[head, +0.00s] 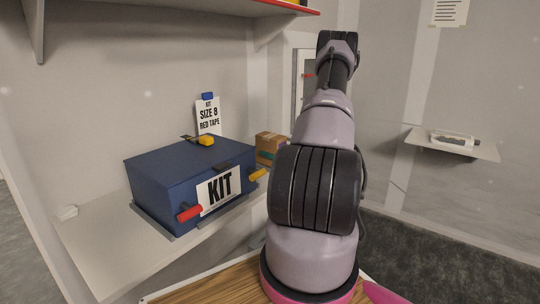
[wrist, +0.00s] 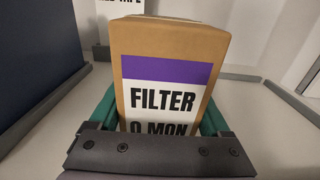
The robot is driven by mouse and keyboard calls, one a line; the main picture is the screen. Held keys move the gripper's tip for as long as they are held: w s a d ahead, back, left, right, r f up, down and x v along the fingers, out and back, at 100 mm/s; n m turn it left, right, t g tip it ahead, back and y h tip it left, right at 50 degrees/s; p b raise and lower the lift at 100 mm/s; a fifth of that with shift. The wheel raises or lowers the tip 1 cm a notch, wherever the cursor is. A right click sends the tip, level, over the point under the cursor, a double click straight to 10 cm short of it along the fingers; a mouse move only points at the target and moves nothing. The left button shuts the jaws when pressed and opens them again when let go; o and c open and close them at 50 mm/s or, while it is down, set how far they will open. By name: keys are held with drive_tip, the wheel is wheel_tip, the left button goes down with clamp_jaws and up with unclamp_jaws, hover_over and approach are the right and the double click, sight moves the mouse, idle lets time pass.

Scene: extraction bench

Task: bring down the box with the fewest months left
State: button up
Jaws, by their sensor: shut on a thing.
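A brown cardboard box (wrist: 170,42) with a purple band fills the middle of the wrist view. Its white label (wrist: 158,97) reads "FILTER" and below that a round digit and "MON". The digit's lower part is hidden by my gripper's dark bar, so I cannot read it for certain. My gripper (wrist: 155,112) has its green fingers on both sides of the box and is shut on it. In the head view the small brown box (head: 268,142) shows just right of the blue kit case, partly behind my arm. My gripper is mostly hidden there.
The blue case (head: 185,165) marked "KIT" has red and yellow handles and stands on the pale shelf (head: 110,250). A card (head: 208,118) reading "SIZE 8 RED TAPE" stands behind it. A red-edged shelf (head: 240,14) hangs above. A wall shelf at right (head: 480,150) holds a small item.

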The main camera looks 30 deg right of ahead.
drive_tip(key=shift+f, duration=0.5)
drive_tip(key=shift+f, duration=0.15)
drive_tip(key=o, duration=1.4)
drive_tip(key=shift+s+d, duration=0.1)
drive_tip(key=shift+s, duration=0.1)
drive_tip(key=v, duration=1.1)
drive_tip(key=shift+s, duration=0.35)
